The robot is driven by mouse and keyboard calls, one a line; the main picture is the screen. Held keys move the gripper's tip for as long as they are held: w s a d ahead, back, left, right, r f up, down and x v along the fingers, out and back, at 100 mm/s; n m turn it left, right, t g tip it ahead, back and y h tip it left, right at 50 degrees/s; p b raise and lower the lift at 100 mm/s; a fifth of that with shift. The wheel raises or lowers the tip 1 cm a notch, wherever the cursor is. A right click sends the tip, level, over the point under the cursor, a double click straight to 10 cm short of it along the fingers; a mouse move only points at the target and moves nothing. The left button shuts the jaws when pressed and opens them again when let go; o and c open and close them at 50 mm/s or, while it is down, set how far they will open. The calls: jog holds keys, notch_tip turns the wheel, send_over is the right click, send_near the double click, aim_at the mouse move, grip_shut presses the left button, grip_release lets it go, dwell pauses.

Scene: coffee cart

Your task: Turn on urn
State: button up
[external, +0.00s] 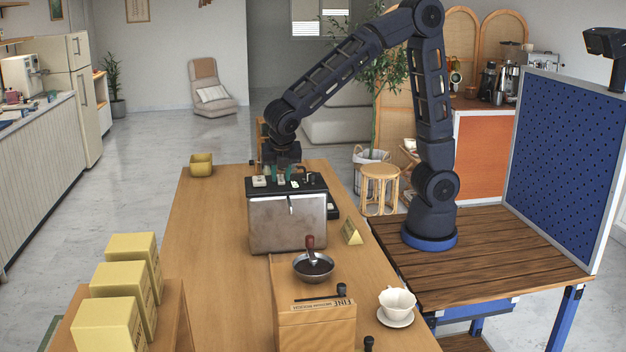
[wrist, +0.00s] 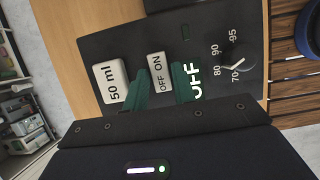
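The urn (external: 288,222) is a steel box with a black top panel and a front tap, standing on the wooden counter. In the wrist view its black panel (wrist: 115,50) carries a white 50 ml button (wrist: 112,82), a white OFF ON rocker switch (wrist: 157,70), a lit display (wrist: 195,82) reading OFF, and a temperature dial (wrist: 233,66). My gripper (external: 281,174) is low over the panel. In the wrist view its green fingers (wrist: 161,86) are apart, one on each side of the switch's lower part, with nothing held. I cannot tell whether they touch the panel.
A wooden grinder box (external: 315,318) with a metal bowl (external: 313,266) stands in front of the urn. A white dripper cup (external: 397,303) is at right front. Yellow boxes (external: 107,325) are at left front, and a yellow cup (external: 201,165) is at the back. The counter left of the urn is clear.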

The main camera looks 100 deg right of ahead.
aim_at(281, 179)
grip_shut()
jog(key=shift+d+y, duration=0.25)
jog(key=shift+y, duration=0.65)
jog(key=shift+d+y, duration=0.25)
jog(key=shift+y, duration=0.65)
jog(key=shift+r, duration=0.1)
jog(key=shift+o, duration=2.2)
grip_release()
notch_tip(281, 179, up, 11)
jog(key=shift+a, duration=0.35)
